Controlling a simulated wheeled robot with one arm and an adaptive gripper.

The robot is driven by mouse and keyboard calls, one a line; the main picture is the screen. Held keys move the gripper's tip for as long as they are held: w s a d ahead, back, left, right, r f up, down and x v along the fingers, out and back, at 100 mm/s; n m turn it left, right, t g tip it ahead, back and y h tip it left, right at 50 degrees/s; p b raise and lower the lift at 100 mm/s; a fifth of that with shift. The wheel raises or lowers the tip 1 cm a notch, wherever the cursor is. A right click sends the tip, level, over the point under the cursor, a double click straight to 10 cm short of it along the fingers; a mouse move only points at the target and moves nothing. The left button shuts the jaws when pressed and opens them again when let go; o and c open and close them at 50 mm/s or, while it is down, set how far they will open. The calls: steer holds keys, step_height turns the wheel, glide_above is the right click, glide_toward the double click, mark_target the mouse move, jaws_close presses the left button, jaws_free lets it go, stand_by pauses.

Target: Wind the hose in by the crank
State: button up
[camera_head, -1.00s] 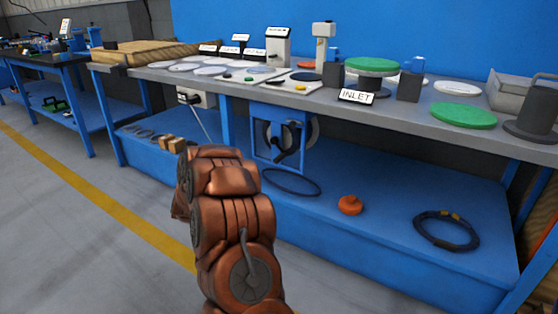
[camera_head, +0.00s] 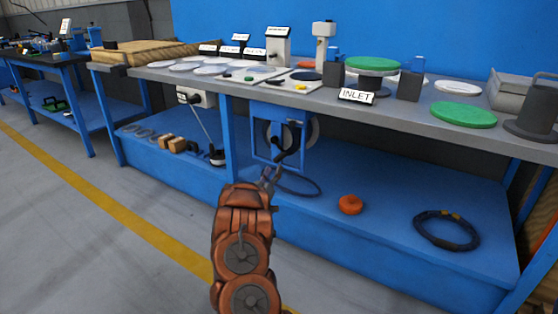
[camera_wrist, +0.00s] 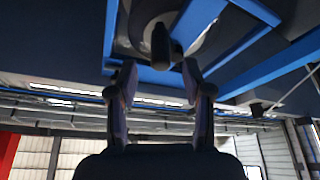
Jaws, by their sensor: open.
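The hose reel (camera_head: 310,133) hangs in a blue frame (camera_head: 254,138) under the workbench; the reel also shows in the wrist view (camera_wrist: 201,27). Its dark crank handle (camera_head: 280,156) sticks out at the front, low on the reel. In the wrist view the handle (camera_wrist: 160,45) points toward me, just beyond the gap between my fingertips. My gripper (camera_head: 269,174) is below and in front of the crank. In the wrist view my gripper (camera_wrist: 157,80) is open and empty, with a finger on either side. A thin dark hose loop (camera_head: 316,190) lies on the lower shelf below the reel.
The workbench (camera_head: 420,115) overhangs the reel, with an INLET sign (camera_head: 356,96) near its edge. A blue leg (camera_head: 228,135) stands left of the reel. An orange round part (camera_head: 350,204) and a dark coil (camera_head: 446,230) lie on the lower shelf (camera_head: 390,190).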

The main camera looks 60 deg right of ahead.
mark_target(279, 158)
steer(key=shift+b+x, duration=1.05)
steer(key=shift+x, duration=2.45)
jaws_close()
